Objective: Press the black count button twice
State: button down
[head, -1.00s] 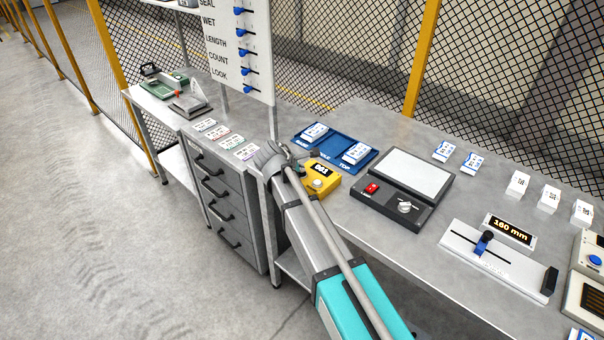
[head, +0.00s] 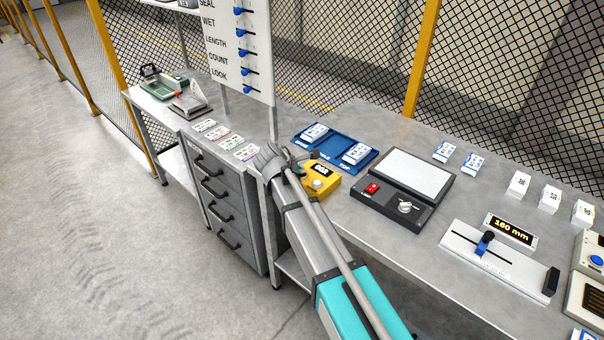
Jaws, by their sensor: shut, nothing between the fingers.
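The yellow counter box (head: 325,183) sits on the bench edge, with a small dark display (head: 320,170) and a pale round knob (head: 318,184) on its face. The display's digits are too blurred to read surely. My gripper (head: 302,156) is shut and empty, at the back left of the counter box and partly over it. The black count button is not visible; my gripper and arm cover that part of the box. I cannot tell whether the fingertips touch it.
A blue tray (head: 334,151) with card packs lies just behind the counter box. A dark light-box panel (head: 416,216) with a red switch stands to the right. A drawer cabinet (head: 222,200) is to the left. A white slide gauge (head: 495,262) lies further right.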

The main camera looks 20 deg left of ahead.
jog(key=shift+r+p, duration=0.85)
jog(key=shift+p, duration=0.05)
jog(key=shift+r, duration=0.1)
jog(key=shift+r+p, duration=2.4)
jog(key=shift+p, duration=0.1)
